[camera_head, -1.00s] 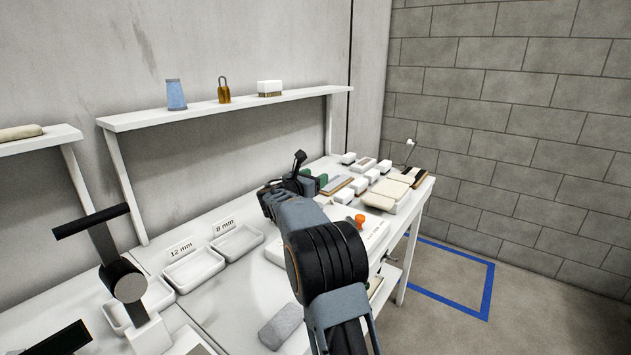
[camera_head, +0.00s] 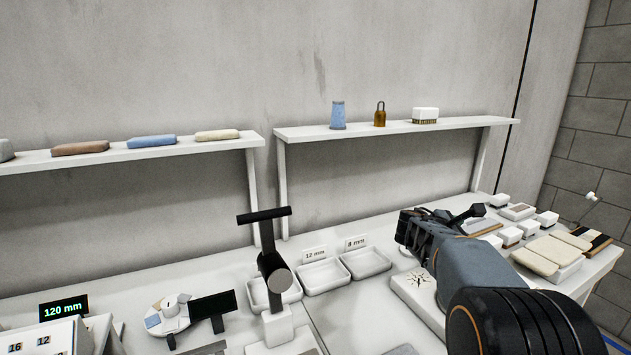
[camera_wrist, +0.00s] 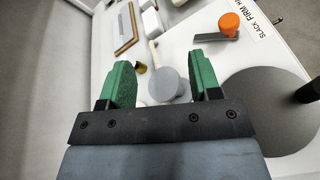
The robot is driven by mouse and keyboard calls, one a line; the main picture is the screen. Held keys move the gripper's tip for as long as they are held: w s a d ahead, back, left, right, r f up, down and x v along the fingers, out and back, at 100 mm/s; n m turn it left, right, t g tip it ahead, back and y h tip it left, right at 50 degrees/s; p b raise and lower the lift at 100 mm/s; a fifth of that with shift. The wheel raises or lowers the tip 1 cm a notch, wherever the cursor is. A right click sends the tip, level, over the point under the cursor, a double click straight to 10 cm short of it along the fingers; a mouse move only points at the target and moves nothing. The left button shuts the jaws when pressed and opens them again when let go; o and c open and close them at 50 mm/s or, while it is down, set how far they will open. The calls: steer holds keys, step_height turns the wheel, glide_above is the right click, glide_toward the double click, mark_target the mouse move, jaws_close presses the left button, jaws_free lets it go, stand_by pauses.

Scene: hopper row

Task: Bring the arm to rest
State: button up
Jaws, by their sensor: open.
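My gripper (camera_wrist: 161,76) shows in the wrist view with its two green fingers spread apart. It is open with nothing held between them. Beyond the fingers are a grey round disc (camera_wrist: 164,86) and a small brass-coloured piece (camera_wrist: 141,68); I cannot tell how far off they are. In the head view my arm reaches from the lower right over the right part of the bench (camera_head: 357,300). Its fingers are hidden there behind the wrist.
An orange knob (camera_wrist: 229,24) sits by a printed label. White trays marked 12 mm (camera_head: 325,277) and 8 mm (camera_head: 367,263) lie left of my arm. A black-topped stand (camera_head: 272,272) rises farther left. Shelves (camera_head: 400,129) hold several items. Cream pads (camera_head: 552,252) lie at right.

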steer(key=s+a+f+m+y+p, duration=0.2)
steer(key=s+a+m+y, duration=0.4)
steer(key=s+a, duration=0.5)
steer(key=s+a+f+m+g+y+p, duration=0.1)
steer(key=s+a+f+m+y+p, duration=0.2)
steer(key=s+a+m+y, duration=0.4)
steer(key=s+a+f+m, duration=0.1)
steer(key=s+a+m, duration=0.2)
steer(key=s, duration=0.4)
steer(key=shift+s+a+f+m+g+y+p, duration=0.3)
steer(key=shift+s+a+m, duration=0.1)
steer(key=shift+m, duration=0.2)
